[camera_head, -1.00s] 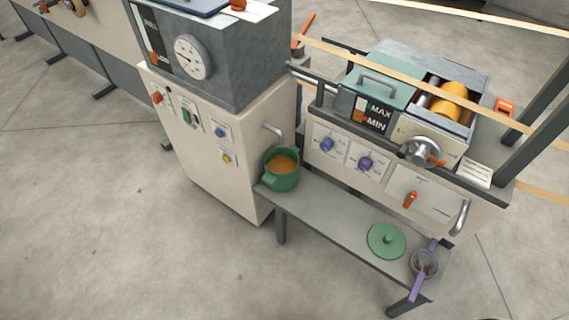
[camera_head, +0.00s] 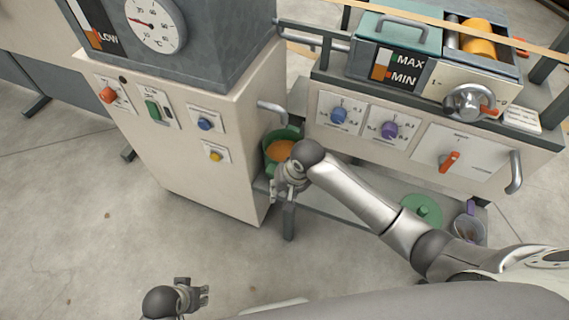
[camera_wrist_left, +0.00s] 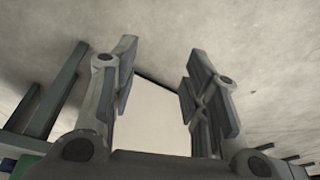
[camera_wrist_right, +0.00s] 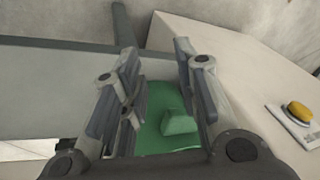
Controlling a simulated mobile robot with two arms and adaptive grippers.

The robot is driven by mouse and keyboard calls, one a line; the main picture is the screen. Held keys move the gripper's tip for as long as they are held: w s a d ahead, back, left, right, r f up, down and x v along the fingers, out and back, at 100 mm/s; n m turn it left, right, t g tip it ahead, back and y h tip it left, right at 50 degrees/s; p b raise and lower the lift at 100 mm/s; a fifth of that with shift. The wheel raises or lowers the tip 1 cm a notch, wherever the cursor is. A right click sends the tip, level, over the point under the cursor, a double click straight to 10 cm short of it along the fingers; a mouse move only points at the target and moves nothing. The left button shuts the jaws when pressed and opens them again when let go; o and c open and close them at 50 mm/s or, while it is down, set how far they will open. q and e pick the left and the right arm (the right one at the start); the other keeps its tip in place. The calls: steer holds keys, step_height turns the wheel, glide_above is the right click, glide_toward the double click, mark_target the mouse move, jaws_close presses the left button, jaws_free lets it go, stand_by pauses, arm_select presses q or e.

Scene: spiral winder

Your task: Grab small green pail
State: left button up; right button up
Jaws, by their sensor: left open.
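The small green pail (camera_head: 270,162) with orange contents stands on the left end of the low grey bench, against the cream cabinet. My right gripper (camera_head: 287,190) is just in front of the pail and partly covers it. In the right wrist view the pail (camera_wrist_right: 155,135) shows behind and between the open fingers (camera_wrist_right: 155,60), with a green lug on its side facing me. I cannot tell whether a finger touches it. My left gripper (camera_head: 203,297) is open and empty, low over the floor; the left wrist view (camera_wrist_left: 165,75) shows nothing between its fingers.
The grey bench (camera_head: 335,208) also carries a green lid (camera_head: 422,209) and a strainer with purple handles (camera_head: 468,228), partly behind my right arm. The cabinet (camera_head: 235,150) and its metal handle (camera_head: 272,112) stand close to the pail. Floor in front is clear.

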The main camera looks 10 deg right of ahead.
steer(key=w+d+r+m+g+h+b, duration=0.1)
steer(key=w+d+r+m+h+b, duration=0.15)
steer(key=w+d+r+m, duration=0.55)
steer(key=w+f+n+h+b, duration=0.1)
steer(key=w+f+n, duration=0.1)
steer(key=f, duration=0.1)
steer(key=shift+w+n+b, duration=0.1)
steer(key=shift+n+b, duration=0.2)
steer(key=shift+b, duration=0.1)
steer(key=f, duration=0.1)
steer(key=f+b, duration=0.1)
steer(key=f, duration=0.2)
steer(key=shift+w+d+f+b, duration=0.1)
steer(key=shift+w+d+b, duration=0.2)
steer(key=shift+w+b, duration=0.05)
jaws_close()
arm_select(q)
steer(key=w+v, duration=0.2)
steer(key=v, duration=0.9)
steer(key=shift+r+t, duration=0.25)
steer(key=shift+t, duration=0.15)
steer(key=shift+a, duration=0.1)
arm_select(e)
steer(key=shift+w, duration=0.1)
